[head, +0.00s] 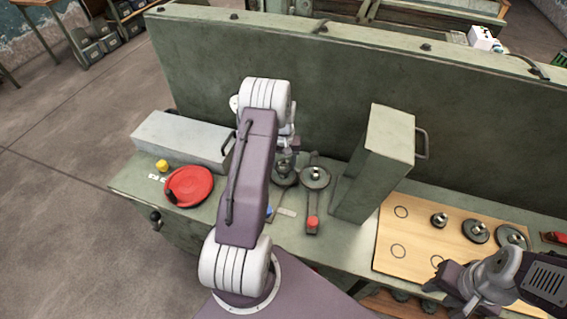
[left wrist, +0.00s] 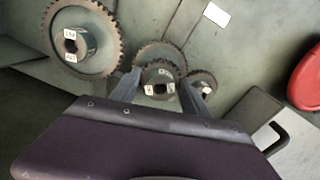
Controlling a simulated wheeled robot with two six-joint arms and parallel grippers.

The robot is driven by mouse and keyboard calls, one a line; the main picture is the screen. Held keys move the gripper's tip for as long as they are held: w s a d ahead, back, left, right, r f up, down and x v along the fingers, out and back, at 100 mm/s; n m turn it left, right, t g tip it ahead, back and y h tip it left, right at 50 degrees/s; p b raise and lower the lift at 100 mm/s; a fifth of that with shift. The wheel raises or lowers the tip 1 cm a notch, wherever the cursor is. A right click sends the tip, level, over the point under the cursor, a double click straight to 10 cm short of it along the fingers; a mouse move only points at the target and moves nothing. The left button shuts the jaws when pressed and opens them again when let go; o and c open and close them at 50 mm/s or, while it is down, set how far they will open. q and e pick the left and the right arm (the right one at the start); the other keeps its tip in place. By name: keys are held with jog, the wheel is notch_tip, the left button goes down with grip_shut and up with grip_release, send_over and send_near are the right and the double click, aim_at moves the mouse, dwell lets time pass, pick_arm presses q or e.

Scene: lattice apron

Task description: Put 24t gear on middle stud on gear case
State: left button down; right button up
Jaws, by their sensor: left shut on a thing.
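In the left wrist view my left gripper (left wrist: 160,84) is shut on a small dark toothed gear with a pale-marked hub (left wrist: 158,90), which I take as the 24t gear. Its fingers are on either side of the gear. A larger gear (left wrist: 162,53) shows partly behind it, a small gear (left wrist: 203,76) to the right, and a big gear (left wrist: 90,55) to the left. In the head view my arm hides most of this gripper; a gear (head: 286,180) shows beside it. The middle stud is hidden. I cannot tell whether the held gear is seated. My right gripper (head: 440,284) is low at the right; its jaw opening is unclear.
A wooden board (head: 420,268) holds several gears and outlined circles. A tall green box (head: 375,165) stands between it and the big gear with the red-knobbed lever (head: 312,222). A red disc (head: 190,187) and grey box (head: 180,138) are left. A green panel (head: 330,65) closes the back.

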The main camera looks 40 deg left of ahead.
pick_arm(q)
jog(key=shift+f, duration=0.3)
grip_release()
dwell(0.3)
dwell(0.4)
notch_tip(320, 180, up, 9)
jog(key=p, duration=0.6)
jog(key=shift+f+p, duration=0.15)
jog(key=shift+p, duration=0.2)
jog(key=shift+f, duration=0.1)
